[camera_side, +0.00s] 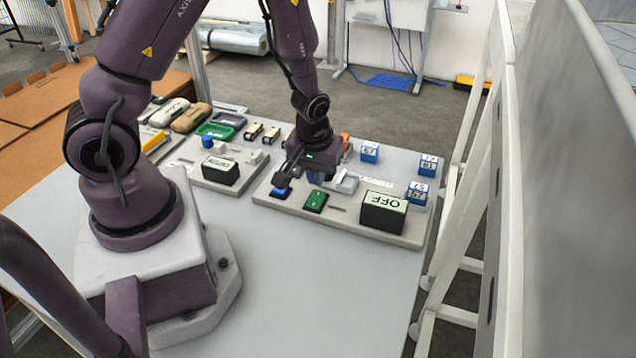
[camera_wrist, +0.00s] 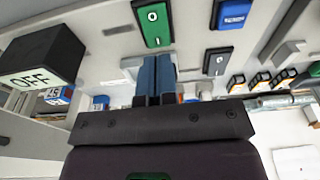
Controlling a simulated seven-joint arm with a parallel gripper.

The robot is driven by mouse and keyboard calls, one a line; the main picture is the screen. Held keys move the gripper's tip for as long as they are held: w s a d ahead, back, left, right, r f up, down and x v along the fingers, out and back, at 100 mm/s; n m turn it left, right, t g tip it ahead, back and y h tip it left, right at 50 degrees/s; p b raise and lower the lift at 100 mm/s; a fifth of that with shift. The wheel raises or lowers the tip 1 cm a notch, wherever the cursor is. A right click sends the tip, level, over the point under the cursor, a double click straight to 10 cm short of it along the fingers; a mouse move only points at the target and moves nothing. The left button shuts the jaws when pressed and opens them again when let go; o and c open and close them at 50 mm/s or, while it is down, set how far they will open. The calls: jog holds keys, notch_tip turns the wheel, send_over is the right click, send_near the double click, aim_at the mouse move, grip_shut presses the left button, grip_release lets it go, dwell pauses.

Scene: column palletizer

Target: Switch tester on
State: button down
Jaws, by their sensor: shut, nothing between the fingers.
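A tester board (camera_side: 345,221) carries a black display box (camera_side: 382,213) reading OFF, which also shows in the wrist view (camera_wrist: 40,60). A green rocker switch (camera_side: 315,201) is mounted left of the box; in the wrist view (camera_wrist: 153,22) it has O and I marks. A blue switch (camera_side: 281,193) sits beside it, also in the wrist view (camera_wrist: 230,14). A grey rocker in a black frame (camera_wrist: 217,62) is nearby. I cannot tell which switch belongs to the tester. My gripper (camera_side: 317,178) is shut and empty above the board, behind the green switch; its blue fingers (camera_wrist: 155,58) are together.
Several blue numbered cubes (camera_side: 370,152) stand at the board's back and right. A smaller board (camera_side: 205,165) with its own display box (camera_side: 221,171) lies to the left. A white frame and panel (camera_side: 475,190) rise at the right. The front of the table (camera_side: 330,290) is clear.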

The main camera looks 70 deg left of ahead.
aim_at(316, 197)
jog(key=shift+w+a+f, duration=0.1)
jog(key=shift+f, duration=0.7)
jog(key=shift+w+a+f, duration=0.1)
jog(key=shift+f, duration=0.7)
jog(key=shift+w+a+f+g+h, duration=0.1)
jog(key=shift+w+f+g+h, duration=0.05)
jog(key=shift+f+g+h, duration=0.3)
jog(key=shift+s+d+r, duration=0.25)
jog(key=shift+s+d, duration=0.4)
